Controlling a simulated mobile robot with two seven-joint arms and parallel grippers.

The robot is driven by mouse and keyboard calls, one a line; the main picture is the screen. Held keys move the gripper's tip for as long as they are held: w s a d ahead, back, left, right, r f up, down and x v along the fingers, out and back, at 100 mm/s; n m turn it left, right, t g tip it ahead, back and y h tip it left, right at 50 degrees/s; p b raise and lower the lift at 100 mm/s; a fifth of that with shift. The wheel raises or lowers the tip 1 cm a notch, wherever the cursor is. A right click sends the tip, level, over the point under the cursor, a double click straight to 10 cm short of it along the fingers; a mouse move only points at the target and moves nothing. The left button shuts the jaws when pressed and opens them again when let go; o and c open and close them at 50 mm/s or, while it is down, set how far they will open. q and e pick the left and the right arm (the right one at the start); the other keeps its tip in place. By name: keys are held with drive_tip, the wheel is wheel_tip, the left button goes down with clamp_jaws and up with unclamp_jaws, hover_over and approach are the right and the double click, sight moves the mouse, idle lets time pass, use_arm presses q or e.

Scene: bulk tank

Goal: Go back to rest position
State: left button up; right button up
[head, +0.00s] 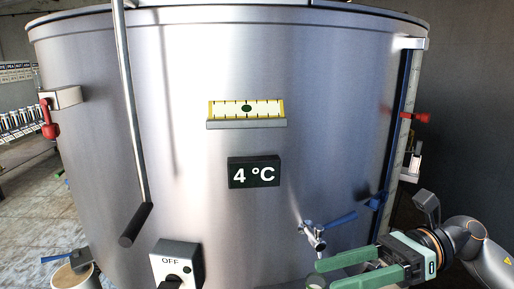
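My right gripper (324,277) comes in from the lower right. Its two green fingers point left and stand apart, just below the metal tap (313,236) with its blue lever. A greyish rounded thing shows at the bottom edge by the fingertips, too cut off to name. I see nothing held between the fingers. My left gripper is not in view.
The large steel tank (230,60) fills the middle. On it are a level gauge (246,112), a 4 °C display (254,173), an OFF switch box (177,264) and a hanging rod (130,100). A bucket (72,278) stands at the lower left.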

drive_tip(key=w+d+f+m+t+h+p, duration=0.1)
drive_tip(key=w+f+m+t+h, duration=0.15)
drive_tip(key=f+m+t, duration=0.6)
drive_tip(key=w+f+m+t+h, duration=0.1)
drive_tip(key=w+m+t, duration=0.3)
drive_tip(key=m, duration=1)
drive_tip(key=w+d+f+m+t+h+p, duration=0.15)
drive_tip(key=f+m+t, duration=0.35)
drive_tip(key=m+t, duration=0.5)
drive_tip(key=s+f+m+g+h, duration=0.4)
drive_tip(key=s+f+m, duration=0.4)
drive_tip(key=f, duration=0.5)
drive_tip(key=s+f+m+g+h, duration=0.5)
drive_tip(key=s+f+m+g, duration=0.2)
drive_tip(key=f, duration=0.7)
drive_tip(key=shift+s+d+m+p, duration=0.3)
drive_tip(key=shift+s+m+p, duration=0.05)
drive_tip(key=shift+s+m, duration=0.9)
